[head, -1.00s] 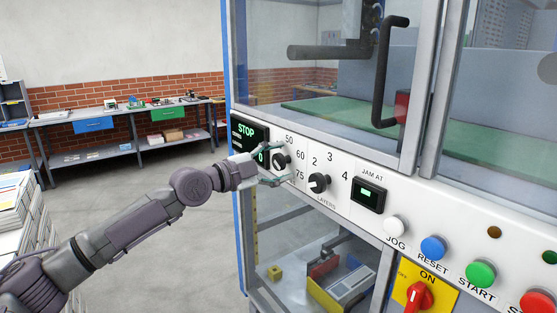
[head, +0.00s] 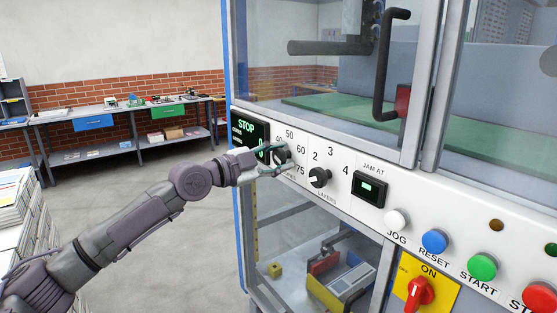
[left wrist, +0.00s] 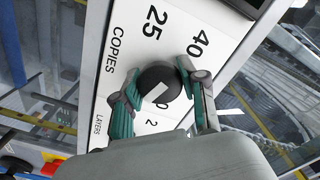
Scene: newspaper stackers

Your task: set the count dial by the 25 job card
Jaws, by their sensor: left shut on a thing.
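The black count dial (head: 283,156), marked COPIES, sits on the white control panel (head: 353,160) among the numbers 50, 60 and 75. In the left wrist view the dial (left wrist: 158,84) shows between the two teal fingers, near the printed 25 and 40. My left gripper (head: 276,158) is shut on it, one finger on each side. A white mark shows on the dial face, but I cannot tell which number it points to. The job card is not seen in these views. My right gripper is not in view.
The layers dial (head: 319,178) is just right of my fingers, then the JAM AT display (head: 369,189). A STOP screen (head: 246,127) is at the left. Buttons and a red ON switch (head: 420,293) lie lower right. A newspaper stack (head: 15,210) stands at far left.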

